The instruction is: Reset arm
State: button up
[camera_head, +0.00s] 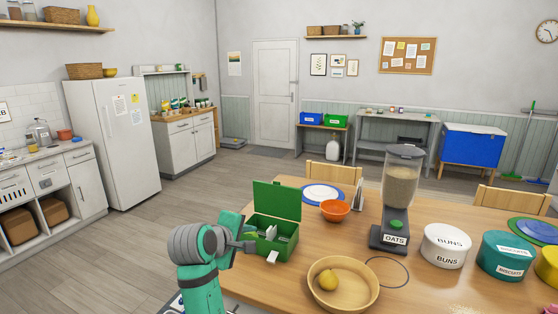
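My green and grey arm reaches up from the bottom of the head view. My gripper (248,244) is at the near left edge of an open green box (290,249) on the wooden table. It is small and partly hidden by my own wrist, so I cannot tell whether its fingers are open or shut, or whether it holds anything. The box's lid (277,199) stands upright. Pale items show inside the box. A small white piece (272,257) shows at the box's near side; I cannot tell what it belongs to.
The table (440,293) also carries a wooden bowl (343,297) with a yellow fruit, an orange bowl (335,210), an oats dispenser (397,205), a buns tin (444,246) and a biscuits tin (505,257). Chairs stand behind. The floor (170,229) at left is clear.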

jog(key=s+d+f+m+y, duration=0.1)
jog(key=s+f, duration=0.3)
jog(key=f, duration=0.5)
jog(key=s+d+f+t, duration=0.1)
jog(key=s+f, duration=0.2)
jog(key=f, duration=0.7)
jog(key=s+d+f+m+y, duration=0.15)
jog(key=s+f, duration=0.25)
jog(key=f, duration=0.5)
jog(key=s+d+f+m+t, duration=0.1)
jog(key=s+f, duration=0.5)
jog(key=s, duration=0.3)
jog(key=s+d+f+m+t+y, duration=0.1)
jog(key=s+m, duration=0.1)
jog(key=s, duration=0.8)
jog(key=s+d+f+m+y, duration=0.1)
jog(key=s+f+m, duration=0.15)
jog(key=s, duration=0.65)
jog(key=s+d+r+m, duration=0.1)
jog(key=s+r, duration=0.3)
jog(key=s, duration=0.4)
jog(key=s+d+r+m+t, duration=0.1)
jog(key=s+r+m, duration=0.3)
jog(key=s, duration=0.4)
jog(key=shift+r, duration=0.65)
